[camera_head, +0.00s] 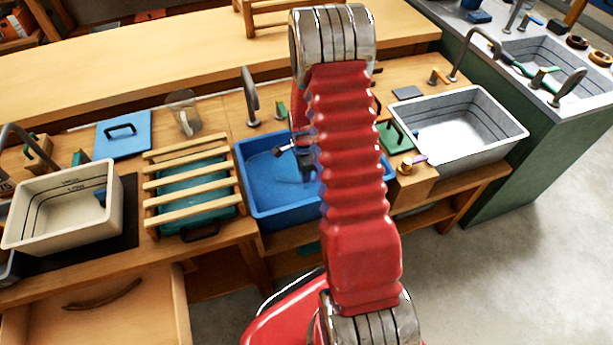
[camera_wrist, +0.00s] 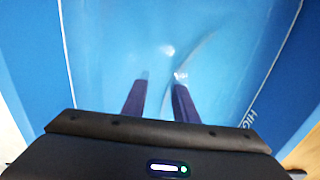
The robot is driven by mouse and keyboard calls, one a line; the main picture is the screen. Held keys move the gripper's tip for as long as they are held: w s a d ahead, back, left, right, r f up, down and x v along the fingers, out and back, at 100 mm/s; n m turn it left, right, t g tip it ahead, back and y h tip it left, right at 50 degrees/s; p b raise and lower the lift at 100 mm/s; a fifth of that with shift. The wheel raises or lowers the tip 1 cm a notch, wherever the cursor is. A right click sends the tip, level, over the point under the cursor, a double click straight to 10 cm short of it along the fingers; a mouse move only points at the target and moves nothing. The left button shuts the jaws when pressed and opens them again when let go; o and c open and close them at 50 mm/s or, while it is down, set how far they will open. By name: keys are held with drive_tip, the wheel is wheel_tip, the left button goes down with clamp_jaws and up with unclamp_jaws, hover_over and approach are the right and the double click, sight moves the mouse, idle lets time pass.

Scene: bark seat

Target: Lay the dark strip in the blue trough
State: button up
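The blue trough (camera_head: 262,210) is sunk in the wooden bench at the middle of the head view, partly hidden behind my red arm. My gripper (camera_head: 308,178) is over or inside it. In the wrist view the blue trough floor (camera_wrist: 110,50) fills most of the picture. There my gripper (camera_wrist: 161,78) points at that floor with its two fingers apart and nothing visible between them. I see no dark strip between the fingers or on the visible trough floor. A small dark flat piece (camera_head: 407,93) lies by the grey sink, but I cannot tell if it is the strip.
A slatted wooden rack (camera_head: 192,173) stands left of the trough, and a cream basin (camera_head: 55,222) is further left. A grey sink (camera_head: 480,150) and a green block with a handle (camera_head: 394,138) are at the right. A tap (camera_head: 250,95) rises behind the trough.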

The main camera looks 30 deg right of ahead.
drive_tip(key=shift+r, duration=0.1)
drive_tip(key=shift+r, duration=0.45)
wheel_tip(320, 180, up, 13)
drive_tip(key=shift+f, duration=0.15)
idle(0.7)
